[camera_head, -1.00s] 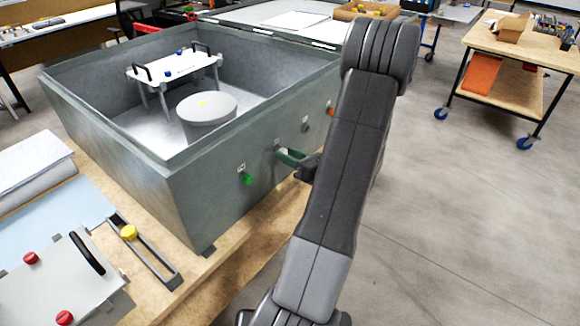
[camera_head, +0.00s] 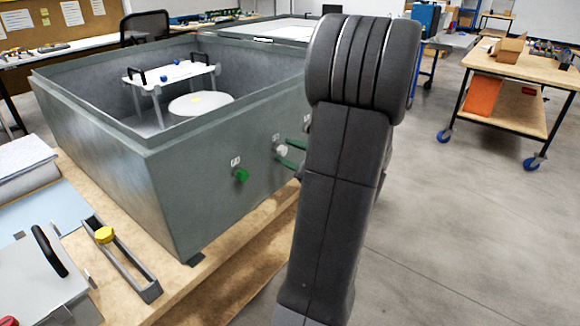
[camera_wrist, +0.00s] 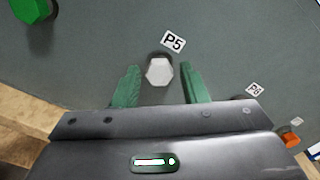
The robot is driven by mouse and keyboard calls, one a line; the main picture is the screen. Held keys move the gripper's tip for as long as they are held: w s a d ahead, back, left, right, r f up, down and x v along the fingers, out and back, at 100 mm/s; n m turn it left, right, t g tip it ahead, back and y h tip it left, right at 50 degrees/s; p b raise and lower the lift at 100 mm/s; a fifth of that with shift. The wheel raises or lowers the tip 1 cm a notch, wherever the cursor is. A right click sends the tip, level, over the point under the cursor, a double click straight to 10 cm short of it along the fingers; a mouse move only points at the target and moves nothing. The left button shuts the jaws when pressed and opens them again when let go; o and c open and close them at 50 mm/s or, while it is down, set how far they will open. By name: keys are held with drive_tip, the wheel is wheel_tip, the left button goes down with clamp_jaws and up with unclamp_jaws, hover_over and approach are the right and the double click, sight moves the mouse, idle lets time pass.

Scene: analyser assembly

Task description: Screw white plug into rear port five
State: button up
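The white plug (camera_wrist: 159,70) sits at port five on the box wall, beside the label P5 (camera_wrist: 173,42). It also shows in the head view (camera_head: 281,150) on the box's near side. My gripper (camera_wrist: 160,66) is open, with one green finger on each side of the plug. Gaps show between both fingers and the plug in the wrist view. In the head view, my gripper (camera_head: 286,153) is partly hidden behind my arm. How deep the plug is seated cannot be told.
A green plug (camera_head: 241,175) is left of the white plug on the same wall of the grey box (camera_head: 165,200). An orange part (camera_wrist: 291,140) is near label P6 (camera_wrist: 255,89). A yellow-knobbed bracket (camera_head: 125,262) lies on the bench.

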drive_tip(key=n+b, duration=0.4)
drive_tip(key=b, duration=0.1)
drive_tip(key=shift+f, duration=0.3)
drive_tip(key=shift+r+n+b, duration=0.3)
drive_tip(key=shift+n+b, duration=0.2)
drive_tip(key=shift+b, duration=0.05)
drive_tip(key=shift+c, duration=0.2)
clamp_jaws()
drive_tip(key=shift+b, duration=0.4)
